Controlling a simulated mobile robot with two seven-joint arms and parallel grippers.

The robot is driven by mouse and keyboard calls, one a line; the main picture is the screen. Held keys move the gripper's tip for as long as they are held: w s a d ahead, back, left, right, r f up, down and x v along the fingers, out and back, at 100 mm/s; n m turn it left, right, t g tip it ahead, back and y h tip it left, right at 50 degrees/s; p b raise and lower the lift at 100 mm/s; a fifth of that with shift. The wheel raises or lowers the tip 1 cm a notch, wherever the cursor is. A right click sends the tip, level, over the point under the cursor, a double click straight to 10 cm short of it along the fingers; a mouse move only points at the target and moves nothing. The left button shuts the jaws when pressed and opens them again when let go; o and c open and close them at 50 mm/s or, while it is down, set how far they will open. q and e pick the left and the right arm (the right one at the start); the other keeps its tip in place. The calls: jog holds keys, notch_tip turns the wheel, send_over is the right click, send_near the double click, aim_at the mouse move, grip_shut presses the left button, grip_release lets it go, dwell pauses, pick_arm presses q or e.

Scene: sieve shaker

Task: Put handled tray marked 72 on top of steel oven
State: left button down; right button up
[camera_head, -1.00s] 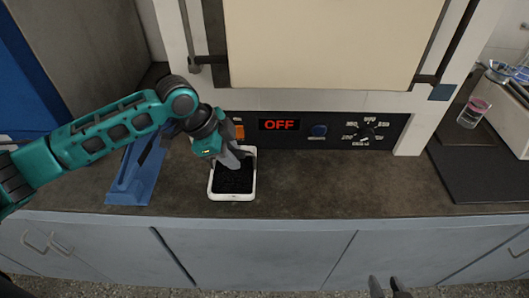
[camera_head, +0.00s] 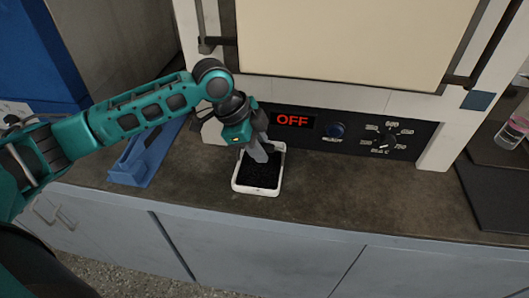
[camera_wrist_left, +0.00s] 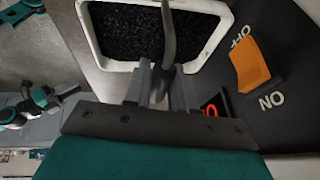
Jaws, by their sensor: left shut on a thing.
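A white-rimmed tray (camera_head: 236,187) filled with black granules is at the counter, in front of the oven's control panel. My left gripper (camera_head: 260,152) reaches down over its far side. In the left wrist view its fingers (camera_wrist_left: 163,82) are shut on a dark curved handle (camera_wrist_left: 169,35) that rises over the tray (camera_wrist_left: 90,40). I cannot tell whether the tray touches the counter, and no number shows on it. The oven (camera_head: 305,90) has a pale door, a light frame and a black panel reading OFF. Its top is out of view. My right gripper is not in view.
A blue holder (camera_head: 132,163) stands on the counter left of the tray. The dark counter (camera_head: 350,195) is clear to the right, up to a black mat (camera_head: 495,200) and a glass container (camera_head: 512,133). An orange ON/OFF switch (camera_wrist_left: 258,65) lies close to the tray.

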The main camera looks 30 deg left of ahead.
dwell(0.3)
pick_arm(q)
jog(key=c, duration=0.9)
grip_release()
jog(key=shift+f, duration=0.1)
